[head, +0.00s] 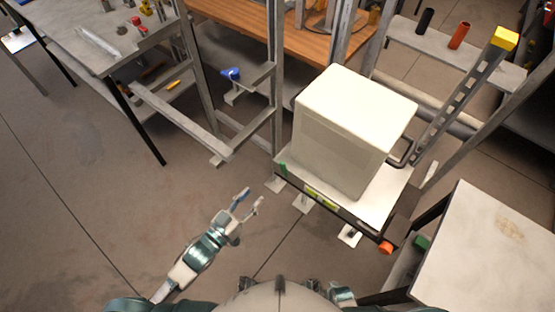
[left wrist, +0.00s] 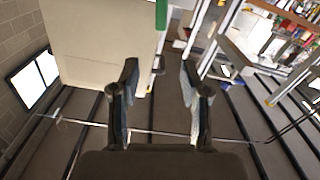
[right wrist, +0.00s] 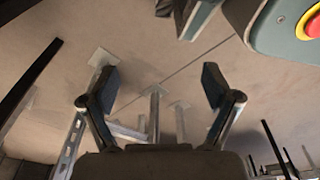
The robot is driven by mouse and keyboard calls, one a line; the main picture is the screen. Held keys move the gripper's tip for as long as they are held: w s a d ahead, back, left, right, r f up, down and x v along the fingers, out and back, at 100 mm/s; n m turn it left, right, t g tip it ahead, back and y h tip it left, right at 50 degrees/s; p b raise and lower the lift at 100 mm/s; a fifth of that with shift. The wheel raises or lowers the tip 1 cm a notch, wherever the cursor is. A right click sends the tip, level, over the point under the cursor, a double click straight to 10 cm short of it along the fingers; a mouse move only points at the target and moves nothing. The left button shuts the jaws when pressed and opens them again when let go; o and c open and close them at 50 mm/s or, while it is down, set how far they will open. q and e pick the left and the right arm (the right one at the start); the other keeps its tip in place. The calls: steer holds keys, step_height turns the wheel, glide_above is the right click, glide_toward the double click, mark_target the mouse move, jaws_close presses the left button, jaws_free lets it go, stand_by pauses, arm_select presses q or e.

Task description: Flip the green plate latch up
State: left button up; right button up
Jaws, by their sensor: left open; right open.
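A small green plate (head: 283,168), which looks like the latch, stands at the left corner of the shelf under a white box-shaped heater (head: 340,140). A green strip (left wrist: 161,15) also shows at the top of the left wrist view, beside the pale heater panel (left wrist: 100,45). My left gripper (head: 252,197) is open and empty, to the left of and nearer than the green plate, apart from it. Its fingers (left wrist: 159,80) show spread in the left wrist view. My right gripper (right wrist: 160,92) is open and empty in the right wrist view; its fingers are not clear in the head view.
The shelf edge (head: 375,232) carries a yellow-green label and an orange knob (head: 386,247). Another green piece (head: 421,243) sits by the pale table (head: 490,250) at right. Metal posts (head: 275,80) rise behind. A grey workbench (head: 85,40) stands at upper left. Floor at left is clear.

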arm_select(q)
glide_toward(281, 165)
steer(key=x, duration=1)
steer(key=shift+w+f, duration=0.1)
steer(key=shift+w, duration=0.05)
steer(key=shift+w+d, duration=0.2)
steer(key=shift+d, duration=0.1)
arm_select(e)
steer(key=shift+w+r, duration=0.2)
steer(key=shift+w, duration=0.15)
arm_select(q)
jaws_close()
arm_select(e)
steer(key=shift+s+f, duration=0.15)
steer(key=shift+s, duration=0.3)
